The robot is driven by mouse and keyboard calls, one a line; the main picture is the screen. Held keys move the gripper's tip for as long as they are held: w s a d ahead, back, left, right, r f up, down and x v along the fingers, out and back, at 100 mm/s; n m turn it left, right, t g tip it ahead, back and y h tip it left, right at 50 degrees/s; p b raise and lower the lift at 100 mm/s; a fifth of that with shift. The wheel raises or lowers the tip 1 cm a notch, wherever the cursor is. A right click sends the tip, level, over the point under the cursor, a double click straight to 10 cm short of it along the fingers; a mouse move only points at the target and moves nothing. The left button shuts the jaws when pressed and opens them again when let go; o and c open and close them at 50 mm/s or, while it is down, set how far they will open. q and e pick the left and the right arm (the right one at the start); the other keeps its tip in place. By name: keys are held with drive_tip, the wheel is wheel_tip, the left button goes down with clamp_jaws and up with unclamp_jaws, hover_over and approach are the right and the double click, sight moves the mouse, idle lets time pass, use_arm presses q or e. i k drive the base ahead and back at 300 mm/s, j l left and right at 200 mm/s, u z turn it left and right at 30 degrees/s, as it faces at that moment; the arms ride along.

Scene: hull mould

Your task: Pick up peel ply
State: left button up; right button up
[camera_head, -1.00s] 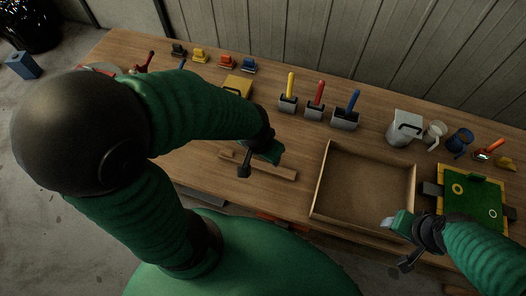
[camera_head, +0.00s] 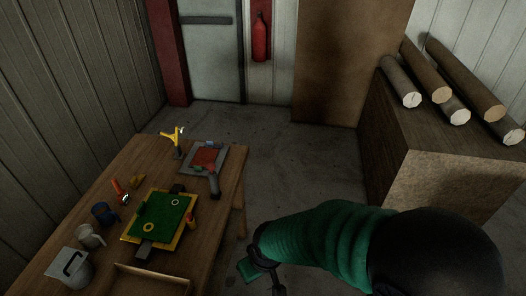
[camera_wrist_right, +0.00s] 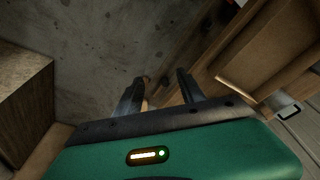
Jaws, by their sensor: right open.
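No peel ply can be told for certain. Several long grey and brown rolls with pale ends (camera_head: 427,68) lie on a big brown block at the right of the head view. My right gripper (camera_head: 264,280) is low at the bottom middle of the head view, beside the table's right end and well apart from the rolls. In the right wrist view its two fingers (camera_wrist_right: 158,92) are apart, with nothing held between them. My left gripper is out of view.
The wooden table (camera_head: 226,185) at left holds a green board (camera_head: 160,220), a grey tray with a red sheet (camera_head: 208,158), a yellow tool (camera_head: 174,137), cups and a jug (camera_head: 72,265). Bare floor (camera_head: 290,155) lies between table and block (camera_head: 440,180). A red extinguisher (camera_head: 260,38) hangs behind.

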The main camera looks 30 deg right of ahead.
sight(204, 156)
drive_tip(key=z, duration=0.6)
drive_tip(key=i+l+u, duration=0.1)
drive_tip(key=u, duration=0.35)
drive_tip(key=i+l+u, duration=0.1)
drive_tip(key=u, duration=0.35)
drive_tip(key=l+u, duration=0.45)
drive_tip(key=i+l+u, duration=0.1)
drive_tip(key=u, duration=0.35)
drive_tip(key=l+u, duration=0.1)
drive_tip(key=l, duration=0.4)
drive_tip(key=l+u, duration=0.15)
drive_tip(key=l, duration=0.35)
drive_tip(key=l+u, duration=0.1)
drive_tip(key=l, duration=0.4)
drive_tip(key=k+l+u, duration=0.1)
drive_tip(key=l, duration=0.4)
drive_tip(key=k+l+u, duration=0.1)
drive_tip(key=l, duration=0.4)
drive_tip(key=k+l+u, duration=0.15)
drive_tip(key=l, duration=0.3)
drive_tip(key=k+l+u, duration=0.1)
drive_tip(key=l, duration=0.4)
drive_tip(key=i+l, duration=0.35)
drive_tip(key=l, duration=0.2)
